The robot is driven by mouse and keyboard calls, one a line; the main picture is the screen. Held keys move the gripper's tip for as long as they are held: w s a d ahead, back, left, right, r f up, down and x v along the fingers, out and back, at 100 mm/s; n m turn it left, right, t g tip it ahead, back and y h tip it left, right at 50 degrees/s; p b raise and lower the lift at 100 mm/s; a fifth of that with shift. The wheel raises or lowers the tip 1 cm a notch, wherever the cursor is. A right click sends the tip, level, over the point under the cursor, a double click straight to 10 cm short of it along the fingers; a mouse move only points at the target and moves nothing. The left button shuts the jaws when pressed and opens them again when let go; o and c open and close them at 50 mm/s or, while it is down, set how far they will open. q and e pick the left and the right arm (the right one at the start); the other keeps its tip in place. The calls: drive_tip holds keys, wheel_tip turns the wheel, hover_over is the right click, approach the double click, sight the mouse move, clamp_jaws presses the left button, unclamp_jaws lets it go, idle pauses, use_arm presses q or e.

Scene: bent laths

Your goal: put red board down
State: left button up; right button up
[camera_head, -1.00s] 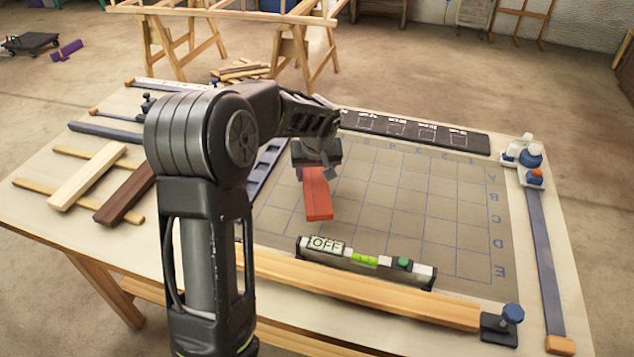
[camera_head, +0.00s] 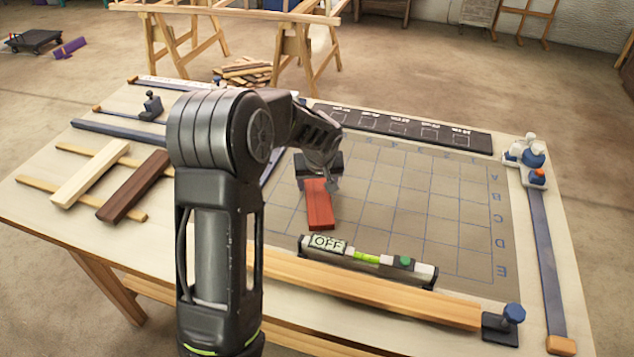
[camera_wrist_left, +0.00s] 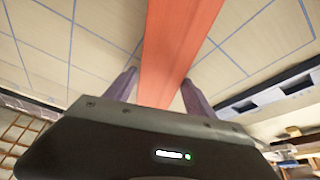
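The red board (camera_head: 319,206) lies flat on or just above the grid mat (camera_head: 415,200); I cannot tell whether it touches. My left gripper (camera_head: 322,182) is over the board's far end, pointing down. In the left wrist view, the red board (camera_wrist_left: 170,50) runs between the two fingers of my left gripper (camera_wrist_left: 160,82), one close against each long edge. The fingers look shut on it. The board's far end is hidden under the hand in the head view. My right gripper is not in view.
A spirit level (camera_head: 365,261) marked OFF lies on the mat in front of the board. A long wooden lath (camera_head: 370,292) runs along the near edge. A dark brown board (camera_head: 135,187) and a pale board (camera_head: 90,174) rest on two strips at left. The mat's right side is clear.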

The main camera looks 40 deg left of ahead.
use_arm(q)
drive_tip(key=shift+o, duration=1.3)
drive_tip(key=shift+r, duration=0.25)
drive_tip(key=b+v, duration=0.1)
drive_tip(key=v, duration=1.1)
drive_tip(key=shift+f, duration=0.1)
